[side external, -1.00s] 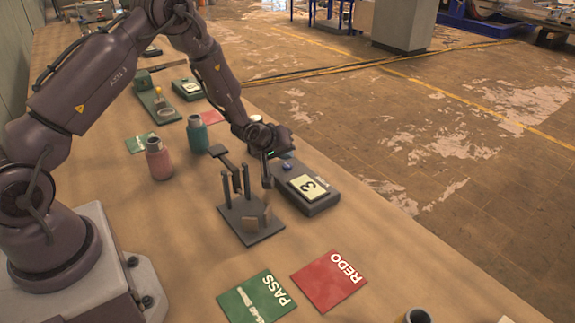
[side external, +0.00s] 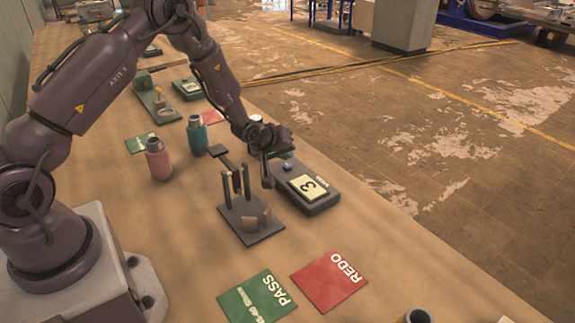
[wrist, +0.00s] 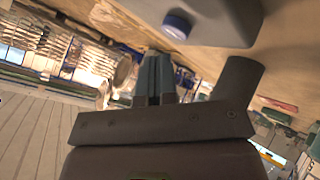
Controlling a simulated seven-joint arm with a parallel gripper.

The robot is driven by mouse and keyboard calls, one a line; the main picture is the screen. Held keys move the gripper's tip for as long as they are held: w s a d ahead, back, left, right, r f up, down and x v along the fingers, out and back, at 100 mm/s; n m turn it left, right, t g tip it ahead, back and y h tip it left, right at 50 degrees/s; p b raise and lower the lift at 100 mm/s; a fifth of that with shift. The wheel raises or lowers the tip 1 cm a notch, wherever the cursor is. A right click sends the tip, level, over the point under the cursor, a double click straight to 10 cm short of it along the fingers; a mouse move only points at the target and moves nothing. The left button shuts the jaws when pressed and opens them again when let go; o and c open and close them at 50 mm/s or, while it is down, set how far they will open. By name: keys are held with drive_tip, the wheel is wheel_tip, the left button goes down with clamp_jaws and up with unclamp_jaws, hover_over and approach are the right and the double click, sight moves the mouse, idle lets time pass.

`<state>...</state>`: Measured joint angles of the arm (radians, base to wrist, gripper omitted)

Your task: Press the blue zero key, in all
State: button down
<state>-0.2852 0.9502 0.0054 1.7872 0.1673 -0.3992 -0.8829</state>
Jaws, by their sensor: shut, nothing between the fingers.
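The blue zero key (side external: 287,166) is a small round button on top of a dark grey box (side external: 318,202) with a pale card reading 3. In the wrist view the key (wrist: 177,25) sits on the box (wrist: 225,20) near the top edge. My gripper (wrist: 154,58) is shut and empty, its two bluish fingers side by side. In the wrist view the tips are just short of the key, with a gap in the picture. In the side view my gripper's end is just above the key; the fingertips are largely hidden, so contact cannot be judged there.
A dark stand with upright posts (side external: 250,222) is close left of the box. A pink bottle (side external: 158,160) and a teal bottle (side external: 197,135) stand farther left. Green PASS (side external: 257,297) and red REDO (side external: 329,280) cards lie flat in front. The table's right edge runs past the box.

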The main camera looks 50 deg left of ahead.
sight(285, 165)
drive_tip(key=shift+f, duration=0.15)
idle(0.7)
drive_tip(key=shift+f, duration=0.3)
drive_tip(key=shift+f, duration=0.4)
idle(0.8)
drive_tip(key=shift+r, duration=0.85)
drive_tip(key=shift+r, duration=2.5)
